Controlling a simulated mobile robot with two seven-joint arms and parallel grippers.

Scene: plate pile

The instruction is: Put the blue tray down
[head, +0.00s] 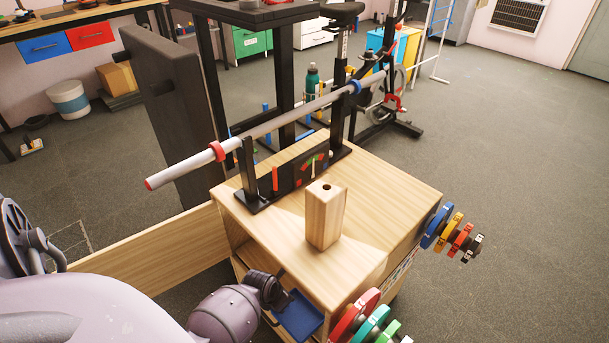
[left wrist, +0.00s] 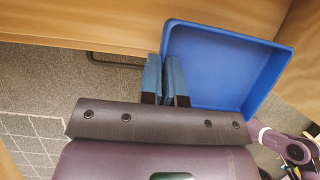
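The blue tray (head: 300,315) is at the front of the wooden cabinet (head: 370,255), below the level of its top. In the left wrist view the tray (left wrist: 225,65) is empty, with raised walls. My left gripper (head: 272,290) is left of it. In the left wrist view its two blue-grey fingers (left wrist: 166,80) are close together at the tray's left wall, which runs between them, so it looks shut on the tray. I cannot tell whether the tray rests on anything underneath.
A wooden block (head: 325,215) with a hole stands on the cabinet top. A barbell (head: 265,130) lies on a black stand behind it. Open floor (head: 500,160) lies to the right.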

